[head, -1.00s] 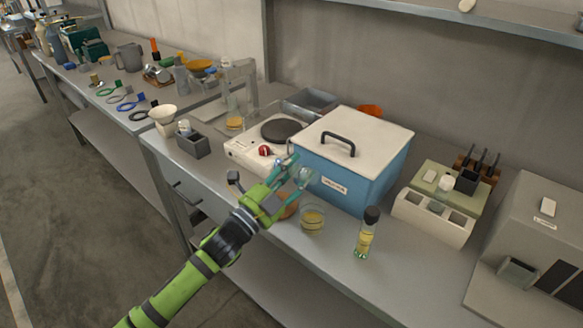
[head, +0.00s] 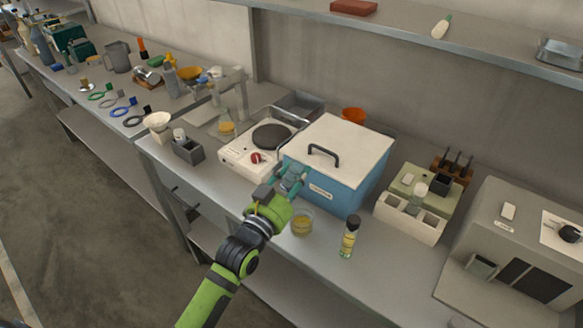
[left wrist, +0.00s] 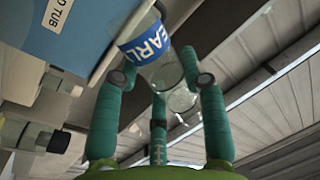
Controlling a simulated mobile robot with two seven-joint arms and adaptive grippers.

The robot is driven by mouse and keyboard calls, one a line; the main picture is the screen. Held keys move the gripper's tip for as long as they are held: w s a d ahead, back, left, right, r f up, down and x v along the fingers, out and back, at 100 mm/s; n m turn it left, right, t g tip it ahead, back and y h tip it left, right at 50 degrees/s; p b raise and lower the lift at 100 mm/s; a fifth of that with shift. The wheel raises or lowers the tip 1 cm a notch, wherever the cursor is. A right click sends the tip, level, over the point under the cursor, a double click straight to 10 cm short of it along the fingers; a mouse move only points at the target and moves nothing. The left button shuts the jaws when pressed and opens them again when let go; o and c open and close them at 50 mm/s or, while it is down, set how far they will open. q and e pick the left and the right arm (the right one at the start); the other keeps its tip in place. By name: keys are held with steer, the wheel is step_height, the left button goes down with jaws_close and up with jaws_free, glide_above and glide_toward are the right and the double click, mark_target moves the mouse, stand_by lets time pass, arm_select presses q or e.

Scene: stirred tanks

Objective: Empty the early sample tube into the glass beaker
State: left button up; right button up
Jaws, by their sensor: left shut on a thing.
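The early sample tube (left wrist: 160,62) is clear, with a blue label reading "EARLY" in the left wrist view. It sits between the teal fingers of my left gripper (left wrist: 158,85), which is shut on it. In the head view my left gripper (head: 290,180) is at the front face of the blue tub, behind and slightly left of the glass beaker. The tube is hard to make out there. The glass beaker (head: 302,222) stands on the bench with yellowish liquid inside. My right gripper is not in view.
The blue tub (head: 325,180) with its white lid stands close behind my gripper. A black-capped vial (head: 350,237) stands right of the beaker. A white hotplate (head: 245,153) is to the left, and a pale rack (head: 410,218) to the right. The bench front is narrow.

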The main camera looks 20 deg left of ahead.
arm_select(q)
steer(key=shift+s+d+r+n+g+p, duration=0.15)
steer(key=shift+d+r+n+p, duration=0.2)
steer(key=shift+n+p, duration=0.5)
steer(key=shift+s+d+r+n+g+p, duration=0.2)
steer(key=shift+r+n+p, duration=0.3)
steer(key=shift+p, duration=0.65)
steer(key=shift+s+d+n+y+p, duration=0.1)
steer(key=shift+d+n+y+p, duration=0.25)
steer(key=shift+n+p, duration=0.5)
